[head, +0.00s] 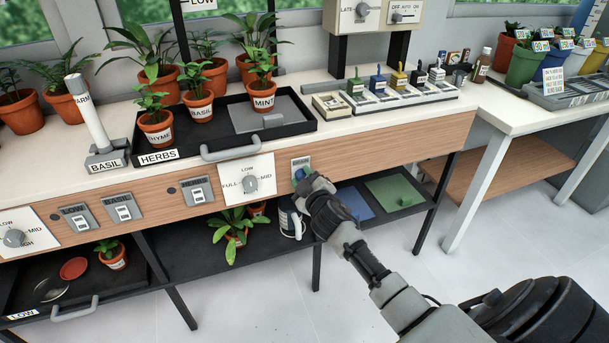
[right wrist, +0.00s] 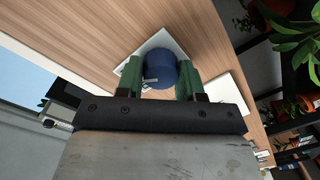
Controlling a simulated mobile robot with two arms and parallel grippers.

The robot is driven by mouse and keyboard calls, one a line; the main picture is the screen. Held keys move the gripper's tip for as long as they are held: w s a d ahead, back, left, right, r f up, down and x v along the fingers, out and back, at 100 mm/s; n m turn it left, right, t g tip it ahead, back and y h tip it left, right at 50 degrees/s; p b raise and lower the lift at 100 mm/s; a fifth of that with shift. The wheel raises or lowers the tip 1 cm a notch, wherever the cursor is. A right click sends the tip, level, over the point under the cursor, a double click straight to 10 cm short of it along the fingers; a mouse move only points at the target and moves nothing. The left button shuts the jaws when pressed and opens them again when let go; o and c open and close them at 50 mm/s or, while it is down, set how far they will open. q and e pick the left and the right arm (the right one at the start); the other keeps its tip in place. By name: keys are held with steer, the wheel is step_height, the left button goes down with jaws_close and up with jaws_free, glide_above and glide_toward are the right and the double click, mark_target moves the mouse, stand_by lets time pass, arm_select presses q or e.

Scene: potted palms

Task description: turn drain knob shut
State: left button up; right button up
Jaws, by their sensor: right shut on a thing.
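A blue round knob (head: 299,174) sits on the wooden front panel of the bench, under a small grey label (head: 300,162) that is too small to read. I take it for the drain knob. In the right wrist view the blue knob (right wrist: 161,66) stands out from a pale square plate (right wrist: 168,38). My right gripper (head: 304,182) is at the panel, and its two green fingers (right wrist: 161,80) are shut on the knob, one on each side. The gripper partly hides the knob in the head view. My left gripper is not in view.
Left of the knob is a white FULL/LOW/MID dial (head: 250,184). A grey handle (head: 230,151) of the black HERBS tray (head: 185,152) juts out above it. Below are a shelf with a mug (head: 290,222) and a table leg (head: 317,266). The floor in front is clear.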

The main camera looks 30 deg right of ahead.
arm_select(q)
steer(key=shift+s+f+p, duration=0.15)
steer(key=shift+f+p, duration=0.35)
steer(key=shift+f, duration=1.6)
arm_select(e)
steer(key=shift+f+n, duration=0.15)
steer(key=shift+n, duration=3.05)
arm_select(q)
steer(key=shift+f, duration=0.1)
arm_select(e)
steer(key=shift+a, duration=0.1)
steer(key=o, duration=0.9)
steer(key=shift+h, duration=0.3)
steer(key=shift+o, duration=0.2)
steer(key=shift+s, duration=0.15)
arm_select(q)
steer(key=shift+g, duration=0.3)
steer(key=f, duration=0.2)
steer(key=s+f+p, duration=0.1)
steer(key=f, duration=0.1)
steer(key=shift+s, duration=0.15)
arm_select(e)
steer(key=v, duration=1)
steer(key=shift+s, duration=0.25)
